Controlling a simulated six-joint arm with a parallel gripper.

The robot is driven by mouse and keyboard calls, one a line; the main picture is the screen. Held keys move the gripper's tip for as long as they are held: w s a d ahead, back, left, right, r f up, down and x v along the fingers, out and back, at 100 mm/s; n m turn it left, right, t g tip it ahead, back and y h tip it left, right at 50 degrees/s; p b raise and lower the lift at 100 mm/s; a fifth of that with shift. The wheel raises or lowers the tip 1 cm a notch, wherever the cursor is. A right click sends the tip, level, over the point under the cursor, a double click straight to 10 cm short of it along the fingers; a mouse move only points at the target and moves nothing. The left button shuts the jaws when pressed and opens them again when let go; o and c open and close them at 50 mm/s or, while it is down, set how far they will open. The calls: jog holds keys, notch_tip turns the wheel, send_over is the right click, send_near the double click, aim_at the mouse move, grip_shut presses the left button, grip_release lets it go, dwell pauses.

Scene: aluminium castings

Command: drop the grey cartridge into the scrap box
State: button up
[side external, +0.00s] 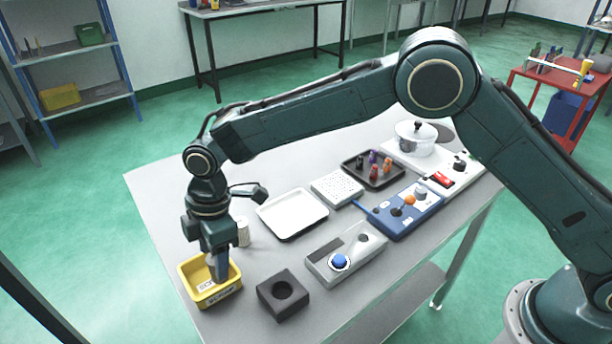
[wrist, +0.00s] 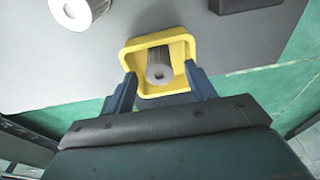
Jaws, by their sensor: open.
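The yellow scrap box (side external: 232,289) stands at the table's near left corner and also shows in the wrist view (wrist: 130,58). My gripper (side external: 219,278) points down into it with its fingers spread. In the wrist view my gripper's fingers (wrist: 160,80) reach to either side of the grey cartridge (wrist: 158,72), with gaps between. The cartridge is seen inside the box's rim; whether it rests on the floor is hard to tell.
A pale ribbed cylinder (side external: 243,233) stands just behind the box, also in the wrist view (wrist: 78,10). A black block with a hole (side external: 283,306) is right of the box. A white tray (side external: 318,222) and a grey button panel (side external: 318,267) lie farther right.

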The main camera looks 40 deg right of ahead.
notch_tip(320, 180, up, 13)
jog(key=d, duration=0.2)
jog(key=shift+r, duration=0.2)
dwell(0.5)
jog(key=shift+d+r, duration=0.1)
jog(key=shift+d, duration=0.05)
jog(key=s+d+r+m+t, duration=0.1)
jog(key=s+d+r+m, duration=0.4)
jog(key=d, duration=0.5)
jog(key=s+d+r+m+t, duration=0.2)
jog(key=s+d+r+m, duration=0.2)
jog(key=d+r, duration=0.45)
jog(key=s+d+f+m+t+h, duration=0.1)
jog(key=s+d+f+m, duration=0.2)
jog(key=s+d, duration=0.5)
jog(key=s+d+f+m+t, duration=0.1)
jog(key=s+d+f+m, duration=0.1)
jog(key=s+d+m, duration=0.4)
jog(key=s+d, duration=0.2)
jog(key=s, duration=0.3)
jog(key=shift+s+f+t+h, duration=0.3)
jog(key=shift+s+f+h, duration=0.05)
jog(key=shift+f+h, duration=0.05)
